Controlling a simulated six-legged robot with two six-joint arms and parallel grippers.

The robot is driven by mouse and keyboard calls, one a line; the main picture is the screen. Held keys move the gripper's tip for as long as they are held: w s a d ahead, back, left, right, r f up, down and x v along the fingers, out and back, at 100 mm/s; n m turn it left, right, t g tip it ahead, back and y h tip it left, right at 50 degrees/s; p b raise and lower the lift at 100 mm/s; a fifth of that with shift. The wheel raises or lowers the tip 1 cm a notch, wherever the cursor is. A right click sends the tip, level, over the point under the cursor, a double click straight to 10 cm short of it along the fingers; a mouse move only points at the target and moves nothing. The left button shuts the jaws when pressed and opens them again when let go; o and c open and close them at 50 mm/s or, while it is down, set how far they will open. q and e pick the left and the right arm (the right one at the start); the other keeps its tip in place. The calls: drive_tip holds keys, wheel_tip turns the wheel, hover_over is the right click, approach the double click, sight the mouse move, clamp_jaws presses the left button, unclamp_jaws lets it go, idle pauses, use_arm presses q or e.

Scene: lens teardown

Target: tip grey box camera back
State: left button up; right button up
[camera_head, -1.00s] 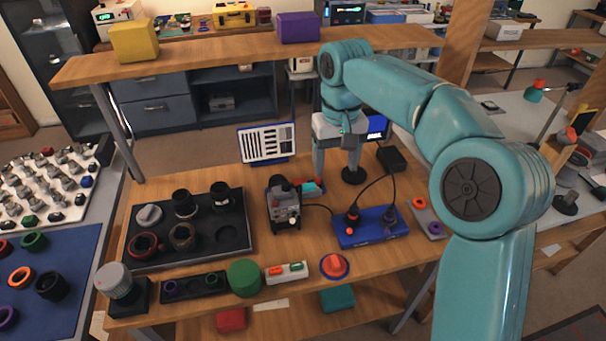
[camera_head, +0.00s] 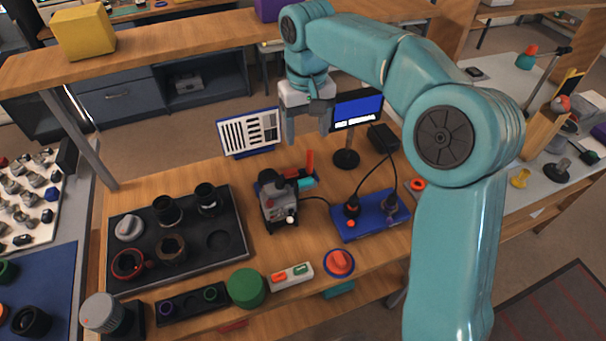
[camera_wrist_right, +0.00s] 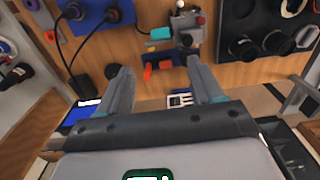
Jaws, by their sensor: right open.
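The grey box camera (camera_head: 277,205) stands upright on the wooden bench, right of the black parts tray. A teal piece (camera_head: 307,183) and an upright red piece (camera_head: 309,160) are at its right. My right gripper (camera_head: 307,128) is open and empty, behind and above the box camera, apart from it. In the right wrist view the box camera (camera_wrist_right: 187,30) lies beyond the open fingers (camera_wrist_right: 158,72), nearer the right finger. An orange-red piece (camera_wrist_right: 160,67) shows between the fingertips. My left gripper is not in view.
A chart panel (camera_head: 249,132) and a small screen (camera_head: 357,110) stand near the gripper. A blue block (camera_head: 370,217) with cables is right of the camera. The black tray (camera_head: 233,262) with round parts is left. A raised wooden shelf (camera_head: 180,40) runs behind.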

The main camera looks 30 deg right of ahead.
sight(306, 183)
drive_tip(key=f, duration=1.4)
drive_tip(key=shift+s+a+f, duration=0.15)
drive_tip(key=shift+s+f, duration=0.15)
drive_tip(key=shift+w+f, duration=0.1)
drive_tip(key=shift+f, duration=0.25)
drive_tip(key=shift+s+r, duration=0.1)
drive_tip(key=shift+s, duration=0.1)
drive_tip(key=shift+w, duration=0.15)
clamp_jaws()
